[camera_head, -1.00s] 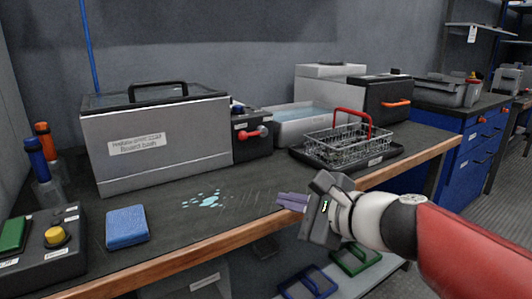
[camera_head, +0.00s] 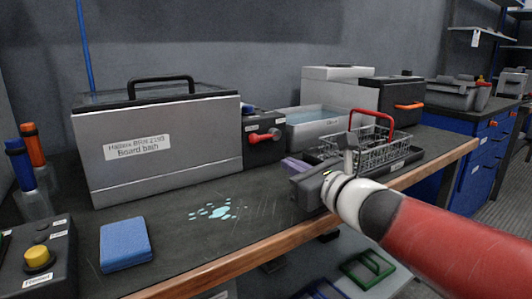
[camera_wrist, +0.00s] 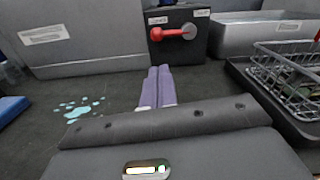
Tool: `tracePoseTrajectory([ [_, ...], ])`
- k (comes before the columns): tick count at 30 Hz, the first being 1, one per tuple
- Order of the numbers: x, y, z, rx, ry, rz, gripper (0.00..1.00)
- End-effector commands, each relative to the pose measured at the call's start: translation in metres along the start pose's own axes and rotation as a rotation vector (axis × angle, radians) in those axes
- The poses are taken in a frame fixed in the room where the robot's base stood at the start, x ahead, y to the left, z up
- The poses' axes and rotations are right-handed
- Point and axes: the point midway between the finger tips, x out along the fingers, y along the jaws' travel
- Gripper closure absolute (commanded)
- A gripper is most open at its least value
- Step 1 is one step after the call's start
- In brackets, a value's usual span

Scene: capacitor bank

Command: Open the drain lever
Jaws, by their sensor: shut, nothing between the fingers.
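The drain lever is a red handle (camera_head: 264,136) on a dark box (camera_head: 262,150) at the right end of the grey board bath (camera_head: 160,150). In the wrist view the red lever (camera_wrist: 170,33) lies roughly level, its round knob to the left and its grey pivot to the right. My gripper (camera_head: 292,163) is low over the bench, in front of the box and apart from the lever. In the wrist view its two purple fingers (camera_wrist: 157,88) are together, empty, and point toward the box below the lever.
A wire basket (camera_head: 362,152) with a red handle stands on a black tray (camera_wrist: 300,125) to the right. A water-filled tray (camera_head: 312,130) is behind it. A blue sponge (camera_head: 125,244) and a pale puddle (camera_head: 217,210) lie on the bench, left of my gripper.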

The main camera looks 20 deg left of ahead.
Motion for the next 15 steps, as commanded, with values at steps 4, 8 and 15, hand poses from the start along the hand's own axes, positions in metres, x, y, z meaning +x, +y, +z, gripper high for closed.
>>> tracePoseTrajectory([
  [4,0.0,0.0,0.0,-0.002,0.001,0.0,1.0],
  [8,0.007,0.0,-0.001,-0.003,0.002,0.002,1.0],
  [15,0.048,0.001,-0.001,-0.003,0.003,0.004,1.0],
])
